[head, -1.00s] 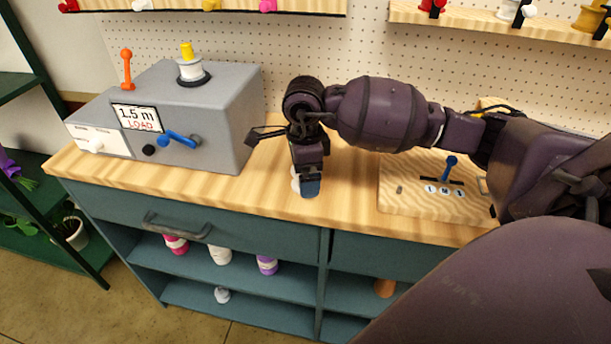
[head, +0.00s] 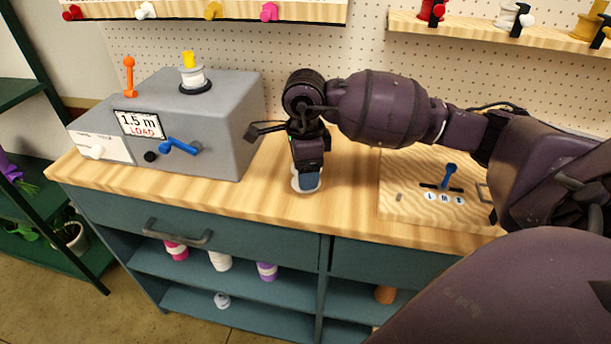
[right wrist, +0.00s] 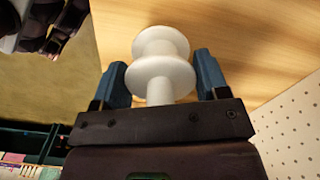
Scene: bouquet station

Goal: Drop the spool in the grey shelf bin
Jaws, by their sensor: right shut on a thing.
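A plain white, empty spool (right wrist: 160,80) is between the blue fingertips of my right gripper (right wrist: 163,82) in the right wrist view. In the head view my right gripper (head: 309,180) points down over the counter's front part, shut on the spool. The spool's white rim (head: 305,187) shows around the fingertips there; I cannot tell whether it touches the counter. No clearly grey bin shows; open shelf compartments (head: 200,290) lie under the counter, holding pink, white, purple and orange spools and a small greyish-white one. My left gripper is not in view.
A grey machine (head: 225,125) with a "1.5 m LOAD" display (head: 139,125) stands left of my right gripper, another spool (head: 192,77) on top. A wooden switch board (head: 405,205) lies to the right. A drawer handle (head: 178,235) sticks out in front.

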